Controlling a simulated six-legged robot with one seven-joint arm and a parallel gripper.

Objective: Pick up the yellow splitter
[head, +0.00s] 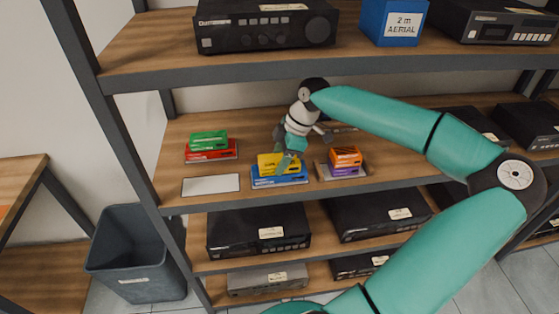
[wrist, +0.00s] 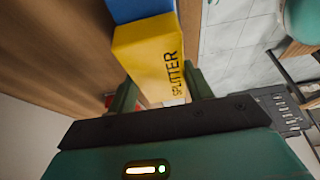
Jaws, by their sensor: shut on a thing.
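The yellow splitter (head: 267,165) is a small box on the middle shelf, above a blue box (head: 272,182). In the wrist view the yellow splitter (wrist: 150,55) shows its printed name, with the blue box (wrist: 140,10) beyond it. My gripper (head: 286,160) reaches down from above, and its green fingers (wrist: 160,92) are shut on the splitter's sides. I cannot tell whether the splitter still touches the blue box.
A green box (head: 208,140) on a red one stands left, and an orange box (head: 346,156) on a purple one stands close right. A bare white plate (head: 211,185) lies at the front left. The upper shelf (head: 150,55) overhangs; a grey bin (head: 140,255) stands on the floor.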

